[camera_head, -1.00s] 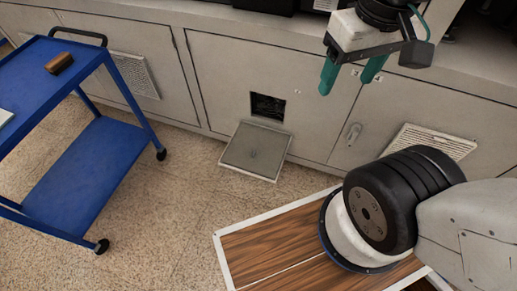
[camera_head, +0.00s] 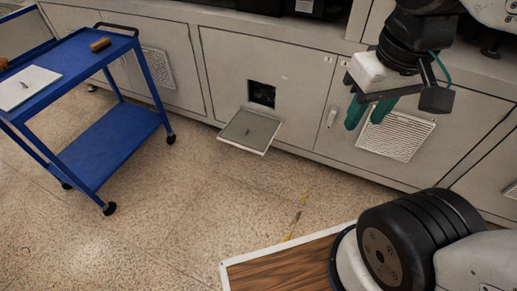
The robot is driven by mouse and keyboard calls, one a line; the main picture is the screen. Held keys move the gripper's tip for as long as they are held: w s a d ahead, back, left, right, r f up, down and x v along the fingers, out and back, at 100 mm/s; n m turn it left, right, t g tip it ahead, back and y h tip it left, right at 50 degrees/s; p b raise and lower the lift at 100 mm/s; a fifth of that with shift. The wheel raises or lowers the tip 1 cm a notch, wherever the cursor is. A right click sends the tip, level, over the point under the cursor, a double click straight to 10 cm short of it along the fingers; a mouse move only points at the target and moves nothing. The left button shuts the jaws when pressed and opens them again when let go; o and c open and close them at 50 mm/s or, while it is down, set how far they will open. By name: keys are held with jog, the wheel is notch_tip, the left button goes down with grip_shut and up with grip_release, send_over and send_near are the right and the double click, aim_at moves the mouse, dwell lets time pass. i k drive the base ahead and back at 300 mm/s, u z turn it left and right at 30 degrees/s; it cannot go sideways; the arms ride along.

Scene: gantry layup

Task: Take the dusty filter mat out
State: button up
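A grey, square mat-like panel (camera_head: 250,130) with a pale rim lies on the lowered flap below a dark square opening (camera_head: 262,94) in the cabinet front. A small dark tab or mark shows near its middle. I take it for the dusty filter mat; I cannot tell mat and flap apart clearly. My gripper (camera_head: 370,113) is up and to the right of it in the picture, with its two teal fingers apart and nothing between them. The fingers overlap a louvred grille in the picture and are well clear of the panel.
A blue trolley (camera_head: 112,138) at the left carries a white flat pad (camera_head: 28,87) and a brown brush (camera_head: 100,44). Louvred grilles (camera_head: 397,136) sit on other cabinet doors. A wood-patterned, white-edged board (camera_head: 285,266) lies at the front. The speckled floor between is clear.

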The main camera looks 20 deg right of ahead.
aim_at(251, 127)
jog(key=u, duration=1.15)
jog(key=i, duration=1.4)
jog(key=z, duration=0.9)
jog(key=i, duration=0.45)
jog(key=z, duration=0.5)
